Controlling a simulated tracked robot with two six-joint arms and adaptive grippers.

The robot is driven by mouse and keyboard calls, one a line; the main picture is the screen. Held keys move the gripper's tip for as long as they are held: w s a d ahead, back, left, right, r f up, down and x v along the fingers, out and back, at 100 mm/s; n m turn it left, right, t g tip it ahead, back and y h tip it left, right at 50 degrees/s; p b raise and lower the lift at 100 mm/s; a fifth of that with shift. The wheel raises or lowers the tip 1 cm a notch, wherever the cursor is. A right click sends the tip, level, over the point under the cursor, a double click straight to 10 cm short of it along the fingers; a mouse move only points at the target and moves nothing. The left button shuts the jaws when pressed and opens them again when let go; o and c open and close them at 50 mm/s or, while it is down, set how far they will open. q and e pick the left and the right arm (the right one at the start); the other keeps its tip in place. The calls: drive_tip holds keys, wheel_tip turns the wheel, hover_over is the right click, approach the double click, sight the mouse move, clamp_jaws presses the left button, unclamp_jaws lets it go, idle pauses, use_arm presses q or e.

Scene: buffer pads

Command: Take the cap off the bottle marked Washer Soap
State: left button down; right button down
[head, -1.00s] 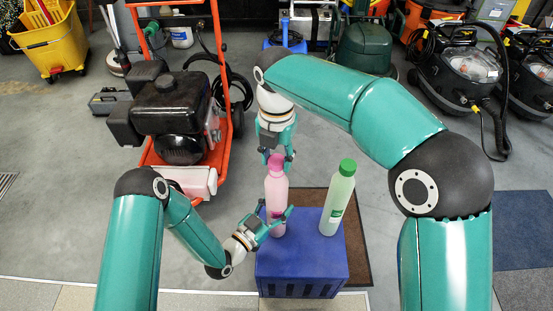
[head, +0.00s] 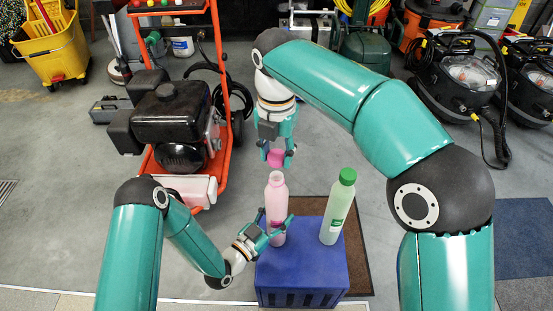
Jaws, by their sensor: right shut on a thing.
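A pink bottle (head: 276,198) stands upright on the blue crate (head: 301,272), its neck bare at the top. My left gripper (head: 275,222) is closed around its lower part from the left, hiding much of its label. My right gripper (head: 276,156) points down above the bottle and is shut on a pink cap (head: 276,158), apart from the neck. A pale green bottle (head: 336,212) with a green cap (head: 348,175) stands to the right on the same crate. No label is readable as Washer Soap.
A dark brown mat (head: 356,262) lies under the crate. An orange-framed engine machine (head: 178,110) stands at left, with a yellow mop bucket (head: 58,45) farther back. Black vacuum machines (head: 465,85) stand at the back right.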

use_arm(q)
drive_tip(key=shift+c, duration=1.2)
unclamp_jaws()
